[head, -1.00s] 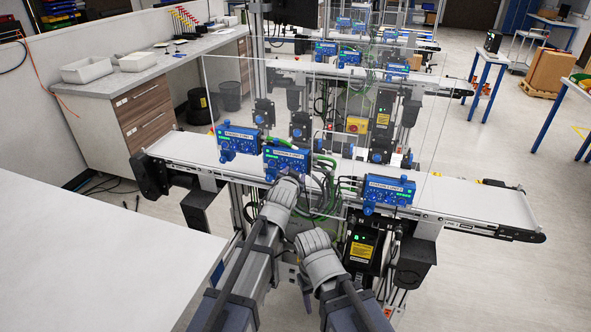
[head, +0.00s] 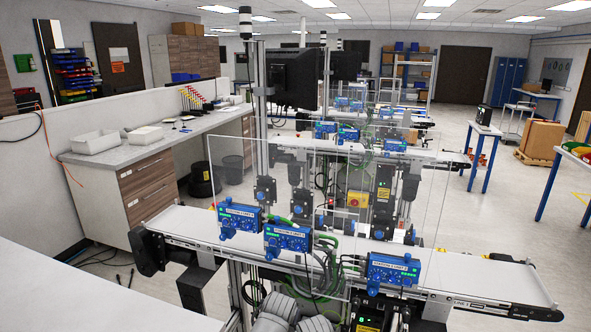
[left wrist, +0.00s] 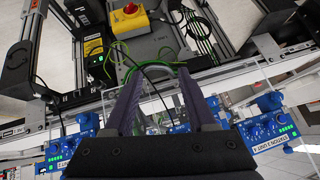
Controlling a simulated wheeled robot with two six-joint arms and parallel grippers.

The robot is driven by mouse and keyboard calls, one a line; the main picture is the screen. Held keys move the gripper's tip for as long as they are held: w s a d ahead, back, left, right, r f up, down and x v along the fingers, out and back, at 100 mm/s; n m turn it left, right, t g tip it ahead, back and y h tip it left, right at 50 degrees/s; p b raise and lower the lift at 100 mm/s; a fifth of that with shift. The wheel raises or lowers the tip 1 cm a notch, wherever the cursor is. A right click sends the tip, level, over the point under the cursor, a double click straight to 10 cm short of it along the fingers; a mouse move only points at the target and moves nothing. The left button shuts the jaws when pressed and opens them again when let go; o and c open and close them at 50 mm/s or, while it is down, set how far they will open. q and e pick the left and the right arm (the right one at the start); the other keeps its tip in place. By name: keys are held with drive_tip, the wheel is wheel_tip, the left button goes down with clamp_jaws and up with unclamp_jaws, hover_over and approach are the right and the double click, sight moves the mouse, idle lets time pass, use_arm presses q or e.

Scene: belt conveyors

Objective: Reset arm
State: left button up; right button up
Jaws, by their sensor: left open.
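My left gripper (left wrist: 158,73) shows in the left wrist view with two dark purple fingers spread apart and nothing visible between them. Behind and between the fingers are a clear panel edge and green and black cables. In the head view only grey, ribbed parts of my two arms show at the bottom edge, close together in front of the conveyor (head: 185,222). Neither gripper can be made out there, and my right gripper is not visible in any view.
Blue station units (head: 240,218), (head: 288,239), (head: 393,270) line the conveyor's near edge, with a clear guard behind. A red emergency button (left wrist: 131,9) and a blue unit (left wrist: 268,129) show around my left gripper. A pale table (head: 60,290) fills the lower left.

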use_arm(q)
drive_tip(key=s+a+f+g, duration=0.1)
drive_tip(key=s+f+g, duration=0.2)
drive_tip(key=s, duration=0.7)
drive_tip(key=s+a+f+g+y+b, duration=0.1)
drive_tip(key=s+g, duration=0.4)
drive_tip(key=s, duration=0.5)
wheel_tip(320, 180, down, 3)
drive_tip(key=shift+s+a+r+n, duration=0.2)
drive_tip(key=shift+s+a+n, duration=0.1)
drive_tip(key=shift+s+a, duration=0.15)
